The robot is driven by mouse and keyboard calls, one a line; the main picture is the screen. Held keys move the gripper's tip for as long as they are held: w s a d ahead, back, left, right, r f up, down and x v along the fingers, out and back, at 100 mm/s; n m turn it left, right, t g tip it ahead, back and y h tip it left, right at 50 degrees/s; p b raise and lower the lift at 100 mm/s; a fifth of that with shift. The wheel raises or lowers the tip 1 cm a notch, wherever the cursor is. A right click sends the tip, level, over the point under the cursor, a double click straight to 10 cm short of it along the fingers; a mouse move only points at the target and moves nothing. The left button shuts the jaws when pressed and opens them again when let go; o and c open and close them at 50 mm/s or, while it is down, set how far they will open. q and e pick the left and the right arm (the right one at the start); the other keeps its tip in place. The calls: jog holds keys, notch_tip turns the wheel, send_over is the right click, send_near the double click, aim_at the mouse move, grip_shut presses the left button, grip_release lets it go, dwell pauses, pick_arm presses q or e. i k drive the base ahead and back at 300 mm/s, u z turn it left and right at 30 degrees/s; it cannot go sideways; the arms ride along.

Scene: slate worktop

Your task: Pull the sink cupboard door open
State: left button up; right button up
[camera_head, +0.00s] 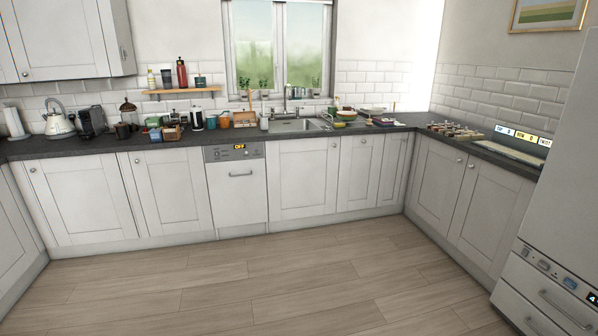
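The sink (292,126) is set into the dark worktop under the window at the back. The white sink cupboard door (302,182) is below it, just right of the dishwasher. Neither of my grippers shows in the head view, so nothing of mine is seen near the door.
The wooden floor (270,285) in front of the cupboards is clear. A white dishwasher (236,200) with an OFF display stands left of the sink door, shut. Other shut cupboards (435,185) line the right side. A tall white appliance (560,200) stands at the right edge.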

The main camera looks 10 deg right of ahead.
aim_at(301, 174)
jog(key=z, duration=0.95)
jog(key=i, duration=2.3)
jog(key=z, duration=0.25)
jog(key=i, duration=2.75)
jog(key=u, duration=0.6)
